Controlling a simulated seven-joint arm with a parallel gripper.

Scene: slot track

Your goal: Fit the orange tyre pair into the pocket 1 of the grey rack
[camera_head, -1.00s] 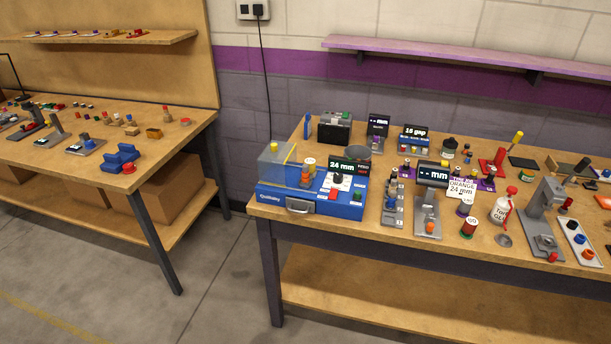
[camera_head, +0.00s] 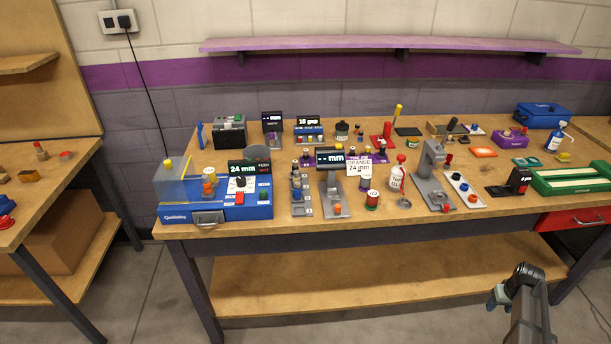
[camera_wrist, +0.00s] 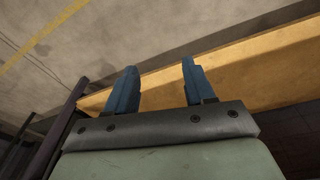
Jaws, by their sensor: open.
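A grey stepped rack (camera_head: 297,197) with several numbered pockets stands near the front of the bench, right of the blue machine; small dark and blue pieces sit along it. Several small orange pieces show: one at the foot of the grey gauge (camera_head: 330,188), one in the white tray (camera_head: 457,180), and one by the blue machine's clear cover. They are too small for me to tell which is the tyre pair. My gripper (camera_wrist: 159,84) is open and empty in the wrist view. In the head view it is low at the right, in front of the bench and away from the rack.
The blue machine (camera_head: 180,212) with a "24 mm" display stands left of the rack. A card (camera_head: 359,167) reads "ORANGE 24 mm". A glue bottle (camera_head: 397,178), a grey press (camera_head: 428,175) and a green tray (camera_head: 575,180) stand further right. The bench's front edge lies beyond my gripper.

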